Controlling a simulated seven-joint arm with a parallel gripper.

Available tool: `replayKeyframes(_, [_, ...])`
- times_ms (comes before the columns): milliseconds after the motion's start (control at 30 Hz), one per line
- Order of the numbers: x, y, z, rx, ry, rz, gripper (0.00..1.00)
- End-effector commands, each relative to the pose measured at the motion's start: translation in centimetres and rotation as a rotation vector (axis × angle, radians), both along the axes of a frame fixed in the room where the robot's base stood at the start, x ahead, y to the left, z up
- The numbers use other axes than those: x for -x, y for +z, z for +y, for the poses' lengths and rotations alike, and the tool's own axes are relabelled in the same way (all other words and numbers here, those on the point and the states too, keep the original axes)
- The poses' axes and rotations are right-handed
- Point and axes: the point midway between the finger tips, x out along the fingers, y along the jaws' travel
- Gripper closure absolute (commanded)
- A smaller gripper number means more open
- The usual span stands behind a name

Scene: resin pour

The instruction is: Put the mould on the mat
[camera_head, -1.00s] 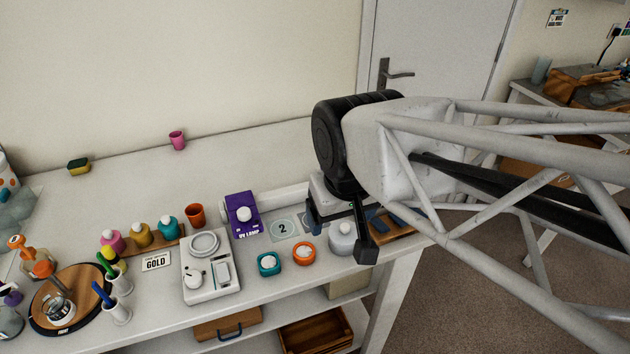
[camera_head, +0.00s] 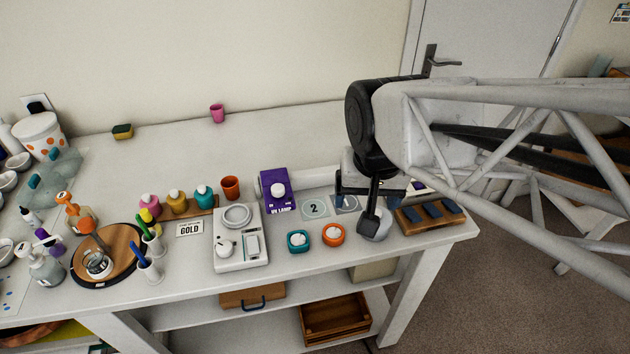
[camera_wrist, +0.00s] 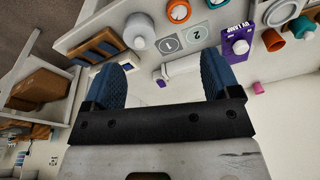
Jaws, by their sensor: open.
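Several dark blue slabs, which look like moulds, lie in a wooden tray (camera_head: 443,221) at the bench's right end. The slabs (camera_head: 432,210) also show in the wrist view (camera_wrist: 98,50). Two grey numbered mats lie left of the tray: mat 2 (camera_head: 315,208) and mat 1 (camera_wrist: 168,44), which my gripper partly covers in the head view. My gripper (camera_head: 356,206) is open and empty, above the bench around mat 1 and the white bottle. In the wrist view, its blue fingers (camera_wrist: 160,78) are wide apart with nothing held between them.
A teal pot (camera_head: 298,241) and an orange pot (camera_head: 333,235) stand in front of the mats. A purple UV lamp (camera_head: 276,190) and a white scale (camera_head: 240,250) are left. The back of the bench is mostly clear.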

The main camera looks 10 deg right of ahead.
Motion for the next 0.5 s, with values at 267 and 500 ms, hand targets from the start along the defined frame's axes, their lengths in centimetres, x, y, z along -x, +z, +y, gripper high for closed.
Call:
replayKeyframes(267, [-3.8,-4.0,0.6,-0.058,-0.356,0.072,0.18])
replayKeyframes(500, [-6.8,-8.0,1.1,-0.086,-0.677,0.127,0.18])
